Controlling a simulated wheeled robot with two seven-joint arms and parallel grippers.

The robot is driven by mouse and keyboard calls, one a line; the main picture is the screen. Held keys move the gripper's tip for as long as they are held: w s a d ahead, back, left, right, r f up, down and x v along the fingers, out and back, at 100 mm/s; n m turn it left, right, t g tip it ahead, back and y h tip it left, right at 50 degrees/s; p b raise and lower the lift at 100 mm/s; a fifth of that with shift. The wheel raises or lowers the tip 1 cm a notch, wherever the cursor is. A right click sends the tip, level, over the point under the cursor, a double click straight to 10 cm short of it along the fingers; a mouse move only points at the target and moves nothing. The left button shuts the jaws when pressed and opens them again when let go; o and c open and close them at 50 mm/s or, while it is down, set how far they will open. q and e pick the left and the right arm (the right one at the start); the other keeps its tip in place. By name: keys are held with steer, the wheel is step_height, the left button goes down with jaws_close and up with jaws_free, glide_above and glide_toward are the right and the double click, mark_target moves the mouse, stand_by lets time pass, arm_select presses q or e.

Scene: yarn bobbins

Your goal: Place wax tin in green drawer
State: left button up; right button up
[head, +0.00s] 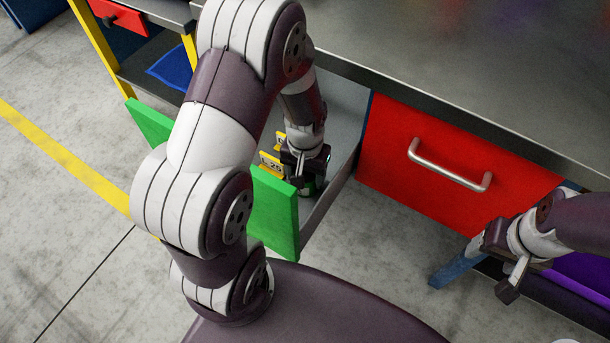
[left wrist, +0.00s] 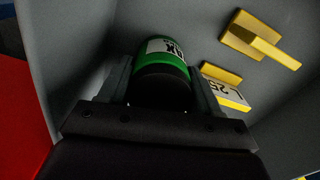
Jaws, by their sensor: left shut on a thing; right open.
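The wax tin is a green cylinder (left wrist: 160,58) with a white label, partly readable, and a dark end. It is between the fingers of my left gripper (left wrist: 158,88), which is shut on it. The green drawer (head: 275,212) is pulled out, and my left arm crosses in front of it. In the head view my left gripper (head: 306,168) is down inside the drawer, with a bit of the green tin (head: 309,188) below it. I cannot tell whether the tin touches the drawer floor. My right gripper (head: 492,268) is open and empty at the lower right.
A shut red drawer (head: 450,160) with a metal handle is to the right. The grey worktop (head: 460,55) above is clear.

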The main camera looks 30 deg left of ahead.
arm_select(q)
steer(key=o, duration=1.2)
steer(key=shift+c, duration=0.2)
step_height(320, 180, up, 12)
steer(key=p, duration=0.6)
steer(key=shift+f, duration=0.25)
steer(key=shift+r, duration=0.45)
